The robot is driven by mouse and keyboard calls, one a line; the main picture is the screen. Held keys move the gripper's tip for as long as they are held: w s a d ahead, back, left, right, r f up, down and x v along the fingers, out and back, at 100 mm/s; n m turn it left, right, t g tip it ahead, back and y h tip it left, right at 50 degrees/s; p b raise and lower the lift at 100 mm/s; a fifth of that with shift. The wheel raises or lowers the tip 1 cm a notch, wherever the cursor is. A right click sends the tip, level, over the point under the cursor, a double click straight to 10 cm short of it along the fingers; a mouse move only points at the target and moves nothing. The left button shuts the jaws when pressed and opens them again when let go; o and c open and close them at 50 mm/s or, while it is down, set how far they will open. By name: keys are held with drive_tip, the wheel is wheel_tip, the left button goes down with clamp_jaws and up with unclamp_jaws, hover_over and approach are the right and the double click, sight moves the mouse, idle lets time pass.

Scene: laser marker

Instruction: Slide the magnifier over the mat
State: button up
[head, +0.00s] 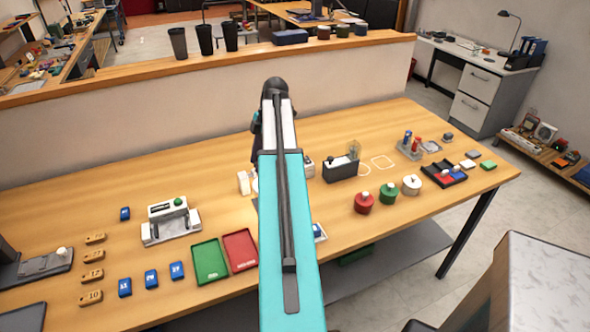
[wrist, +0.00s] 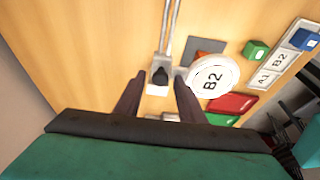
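In the wrist view, a round white disc marked B2 (wrist: 213,72), which looks like the magnifier, sits to the right of a small carriage with a dark knob (wrist: 160,76). The carriage is on two pale rails (wrist: 167,30). My gripper (wrist: 158,82) is open, with one dark finger on each side of the knob; I cannot tell whether either finger touches it. A dark grey square (wrist: 207,45), which may be the mat, lies just beyond the disc and is partly covered. In the head view, my arm hides this area and the gripper.
In the wrist view, a green block (wrist: 255,50) and a label strip (wrist: 279,63) with a blue block (wrist: 304,40) lie to the right. Red (head: 239,249) and green (head: 210,260) trays lie left of my arm. A black box (head: 340,171) stands to its right.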

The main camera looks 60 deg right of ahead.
drive_tip(key=shift+d+r+p, duration=0.15)
drive_tip(key=shift+r+p, duration=0.05)
drive_tip(key=shift+p, duration=0.15)
drive_tip(key=shift+r+p, duration=1.2)
drive_tip(key=shift+r, duration=1.15)
